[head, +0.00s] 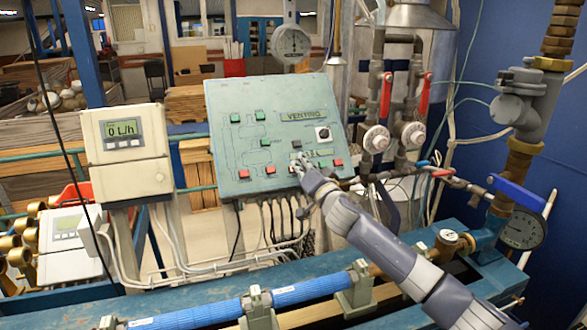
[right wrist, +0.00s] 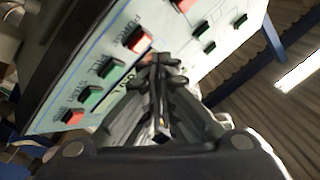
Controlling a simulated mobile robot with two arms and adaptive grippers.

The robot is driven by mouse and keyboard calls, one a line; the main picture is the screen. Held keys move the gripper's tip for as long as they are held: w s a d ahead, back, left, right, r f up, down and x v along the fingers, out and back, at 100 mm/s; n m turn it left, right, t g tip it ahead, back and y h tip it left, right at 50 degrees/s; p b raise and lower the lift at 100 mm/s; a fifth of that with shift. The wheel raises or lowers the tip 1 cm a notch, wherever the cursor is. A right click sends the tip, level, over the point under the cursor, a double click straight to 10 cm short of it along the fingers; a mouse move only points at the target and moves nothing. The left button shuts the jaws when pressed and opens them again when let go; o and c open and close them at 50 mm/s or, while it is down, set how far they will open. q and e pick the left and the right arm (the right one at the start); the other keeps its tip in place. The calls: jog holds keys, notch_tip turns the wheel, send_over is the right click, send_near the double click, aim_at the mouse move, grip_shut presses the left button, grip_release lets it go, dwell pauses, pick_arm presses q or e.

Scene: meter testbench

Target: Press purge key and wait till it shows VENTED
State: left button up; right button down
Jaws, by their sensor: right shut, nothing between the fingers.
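The control panel (head: 262,140) is a tilted pale-green board with red and green keys and a small display (head: 304,116) that reads VENTING. My right gripper (head: 300,162) is shut and empty, with its fingertips at the lower right part of the panel. In the right wrist view, the shut fingertips (right wrist: 158,62) are at the panel face, close to a red key (right wrist: 138,41). The fingers hide part of the panel there, so I cannot tell which key they touch. My left gripper is not in view.
A flow meter (head: 124,140) reading 0 L/h stands left of the panel. A round dial gauge (head: 291,44) is above it. Pipes with red-handled valves (head: 386,95) stand to the right. A blue pipe (head: 310,288) runs along the bench in front, and cables hang below the panel.

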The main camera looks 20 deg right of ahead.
jog(key=shift+s+d+r+p, duration=0.1)
jog(key=shift+s+r+p, duration=1.45)
jog(key=shift+s, duration=0.2)
jog(key=shift+s+r+p, duration=0.3)
jog(key=shift+s+r, duration=0.1)
jog(key=shift+s, duration=0.05)
jog(key=c, duration=2.4)
grip_release()
dwell(0.4)
